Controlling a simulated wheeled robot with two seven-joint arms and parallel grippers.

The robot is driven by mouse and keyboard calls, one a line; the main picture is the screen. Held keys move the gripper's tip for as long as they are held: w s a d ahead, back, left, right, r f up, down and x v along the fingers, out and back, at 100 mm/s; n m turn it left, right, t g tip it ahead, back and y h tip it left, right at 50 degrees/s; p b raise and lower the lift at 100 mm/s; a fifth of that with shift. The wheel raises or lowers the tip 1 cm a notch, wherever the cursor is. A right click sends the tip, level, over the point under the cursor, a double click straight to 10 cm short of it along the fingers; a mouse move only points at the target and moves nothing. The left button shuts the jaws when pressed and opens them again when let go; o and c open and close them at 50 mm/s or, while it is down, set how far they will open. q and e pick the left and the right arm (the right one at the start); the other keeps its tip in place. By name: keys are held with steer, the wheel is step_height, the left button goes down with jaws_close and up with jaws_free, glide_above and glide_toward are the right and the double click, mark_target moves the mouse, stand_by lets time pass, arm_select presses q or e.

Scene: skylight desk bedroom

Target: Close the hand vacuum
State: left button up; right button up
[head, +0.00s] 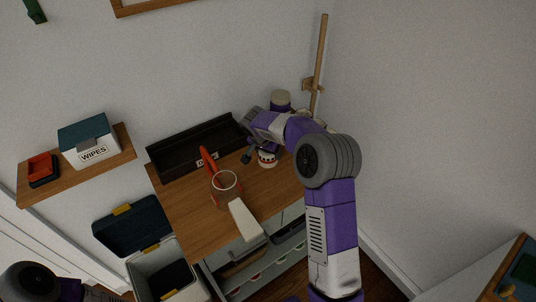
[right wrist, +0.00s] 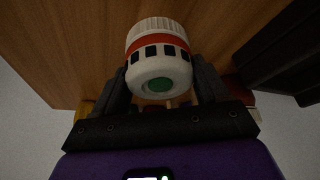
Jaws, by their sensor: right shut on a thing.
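The hand vacuum appears to lie on the wooden desk, with a white body (head: 243,217), a round clear-looking cup with a pale rim (head: 225,181) and an orange-red part (head: 208,163) sticking up behind it. My right gripper (head: 257,156) is behind and to the right of the cup. It is shut on a white round piece (head: 267,159) with a red band and dark windows. In the right wrist view the piece (right wrist: 157,52) sits between both fingers, its green-centred end facing the camera. My left gripper is out of view.
A black open tray (head: 190,158) stands along the back of the desk (head: 185,210). A white-topped container (head: 280,100) stands behind my right gripper. A shelf at left holds a wipes box (head: 90,142) and a small orange box (head: 42,168). An open bin (head: 160,272) is below.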

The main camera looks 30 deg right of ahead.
steer(key=shift+c, duration=1.1)
step_height(320, 180, up, 10)
steer(key=shift+r+p, duration=0.1)
steer(key=shift+p, duration=1.05)
